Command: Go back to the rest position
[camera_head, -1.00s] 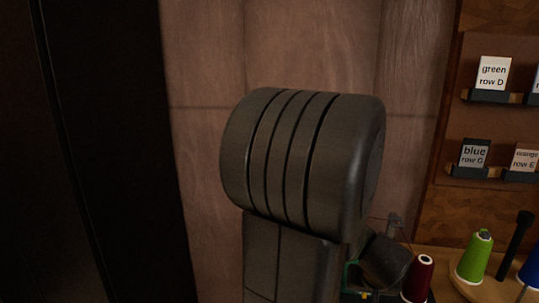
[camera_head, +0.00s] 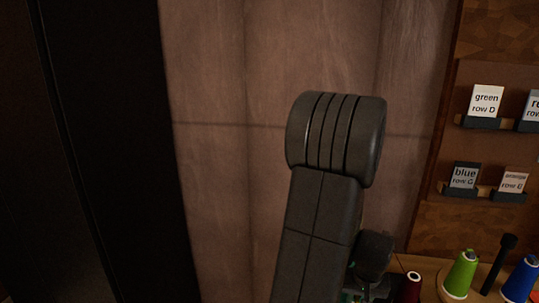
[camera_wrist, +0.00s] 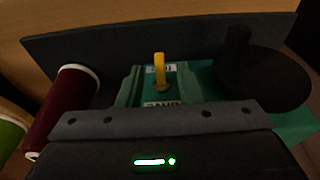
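My arm (camera_head: 320,225) stands up in the middle of the head view, with its thick rounded joint on top. My gripper's dark body (camera_wrist: 155,145) with a green light fills the bottom of the wrist view. Its fingertips cannot be made out, so I cannot tell whether it is open or shut. Beyond it in the wrist view is a teal block (camera_wrist: 126,90) with a yellow upright piece (camera_wrist: 160,70) and small labels. The arm hides most of this area in the head view.
A dark red spool (camera_head: 412,288), a green spool (camera_head: 460,272) and a blue spool (camera_head: 522,278) stand at the lower right. A black peg (camera_head: 497,262) is between the green and blue ones. Label cards (camera_head: 486,100) sit on the wooden wall. The left side is clear.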

